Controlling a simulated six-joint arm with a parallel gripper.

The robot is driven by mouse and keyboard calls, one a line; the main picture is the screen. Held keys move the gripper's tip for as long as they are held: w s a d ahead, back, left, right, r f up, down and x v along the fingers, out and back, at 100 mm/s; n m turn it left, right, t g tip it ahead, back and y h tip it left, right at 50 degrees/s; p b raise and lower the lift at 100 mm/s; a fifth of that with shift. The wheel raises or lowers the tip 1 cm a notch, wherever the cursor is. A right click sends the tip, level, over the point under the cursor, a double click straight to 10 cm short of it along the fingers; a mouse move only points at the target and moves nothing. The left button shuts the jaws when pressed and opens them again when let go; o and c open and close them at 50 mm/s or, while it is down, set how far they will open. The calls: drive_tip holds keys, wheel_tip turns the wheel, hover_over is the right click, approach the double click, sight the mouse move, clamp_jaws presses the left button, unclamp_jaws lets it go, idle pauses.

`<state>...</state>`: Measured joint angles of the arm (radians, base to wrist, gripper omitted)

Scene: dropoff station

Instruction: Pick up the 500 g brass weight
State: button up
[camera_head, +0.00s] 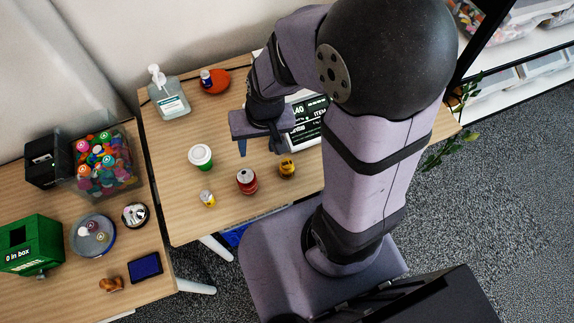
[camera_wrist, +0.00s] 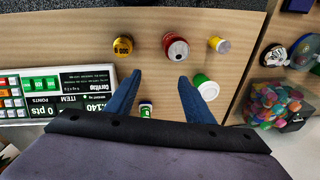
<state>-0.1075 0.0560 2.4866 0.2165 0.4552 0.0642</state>
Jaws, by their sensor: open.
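The brass weight (camera_head: 287,169) is a small yellow-gold cylinder with a dark label, standing on the wooden table to the right of a red can. It also shows in the wrist view (camera_wrist: 122,46), upper left, with a number on its label that looks like 500. My gripper (camera_head: 259,145) is above the table, behind the weight in the head view. In the wrist view my gripper's two blue fingers (camera_wrist: 160,76) are apart with nothing held between them. The weight lies beyond the left fingertip there, apart from it.
Near the weight stand a red can (camera_head: 247,181), a white-green cup (camera_head: 201,157) and a small yellow-white item (camera_head: 208,199). A small green-white container (camera_wrist: 145,110) shows between the finger bases. The scale with display (camera_head: 309,121) is behind the weight. A sanitizer bottle (camera_head: 169,95) stands back left.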

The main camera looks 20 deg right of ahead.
drive_tip(key=w+a+f+m+t+p, duration=0.35)
drive_tip(key=w+a, duration=0.25)
drive_tip(key=w, duration=0.3)
drive_tip(key=m+t+h+p, duration=0.55)
drive_tip(key=m+h, duration=0.25)
drive_tip(key=h, duration=0.6)
hover_over(287, 169)
drive_tip(key=w+a, duration=0.1)
drive_tip(key=w, duration=0.5)
drive_tip(key=f, duration=0.1)
drive_tip(key=s+f+n+t+y, duration=0.1)
drive_tip(key=s+f+n, duration=0.1)
drive_tip(key=s+f+n+t+y+b, duration=0.1)
drive_tip(key=s+n+t, duration=0.1)
drive_tip(key=s+f+n+t+y, duration=0.1)
drive_tip(key=s+f+n+t, duration=0.1)
drive_tip(key=shift+s+a+f+y+b, duration=0.3)
drive_tip(key=shift+s+a+f+y, duration=0.05)
drive_tip(key=shift+s+y, duration=0.05)
drive_tip(key=shift+s+d+f+n+t+y+b, duration=0.15)
drive_tip(key=shift+f+n+t+y+b, duration=0.05)
drive_tip(key=shift+f+n+y, duration=0.2)
drive_tip(key=shift+s+d+f+n+t+y+b, duration=0.2)
drive_tip(key=shift+n+y, duration=0.1)
drive_tip(key=shift+n, duration=0.15)
drive_tip(key=shift+d+f+n+y, duration=0.1)
drive_tip(key=shift+f+n+y, duration=0.35)
drive_tip(key=shift+f, duration=0.2)
